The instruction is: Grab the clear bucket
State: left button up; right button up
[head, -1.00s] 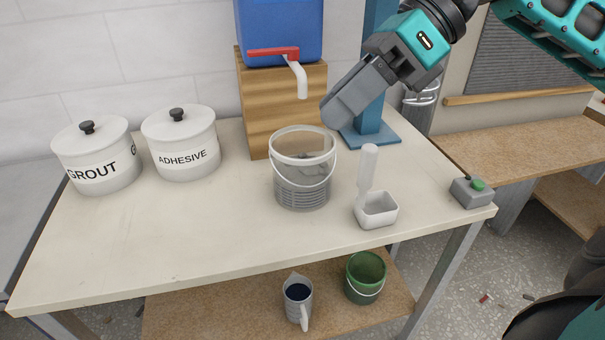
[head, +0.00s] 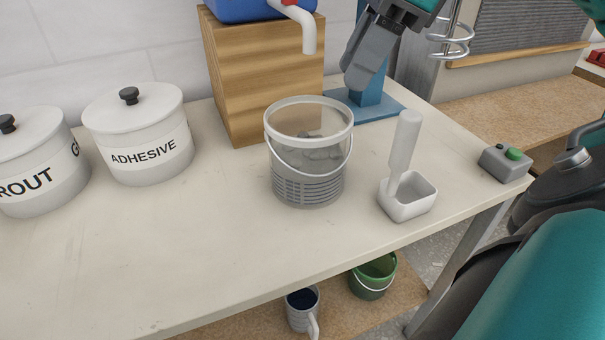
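The clear bucket (head: 309,187) stands upright on the pale table in the middle of the head view. It has a white rim, ribbed lower walls and a thin wire handle hanging down its front. Something grey shows through its wall. My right gripper (head: 353,77) is at the top, behind and to the right of the bucket, above its rim and apart from it. Its fingers look close together, but I cannot tell whether they are shut. My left gripper is not in view.
A white scoop (head: 408,190) with an upright handle stands right of the bucket. A wooden block (head: 255,80) and a spout (head: 307,32) are behind it. A blue stand base (head: 385,107) and a grey button box (head: 505,163) are to the right. The adhesive jar (head: 140,135) is left.

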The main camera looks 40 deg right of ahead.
aim_at(317, 138)
jog(key=x, duration=0.8)
jog(key=shift+f+b, duration=0.3)
jog(key=shift+f, duration=0.05)
jog(key=shift+w+a+f+p, duration=0.2)
jog(key=shift+a+f+p, duration=0.1)
jog(key=shift+f+p, duration=0.15)
jog(key=x, duration=0.4)
jog(key=shift+w, duration=0.1)
jog(key=c, duration=0.6)
grip_shut()
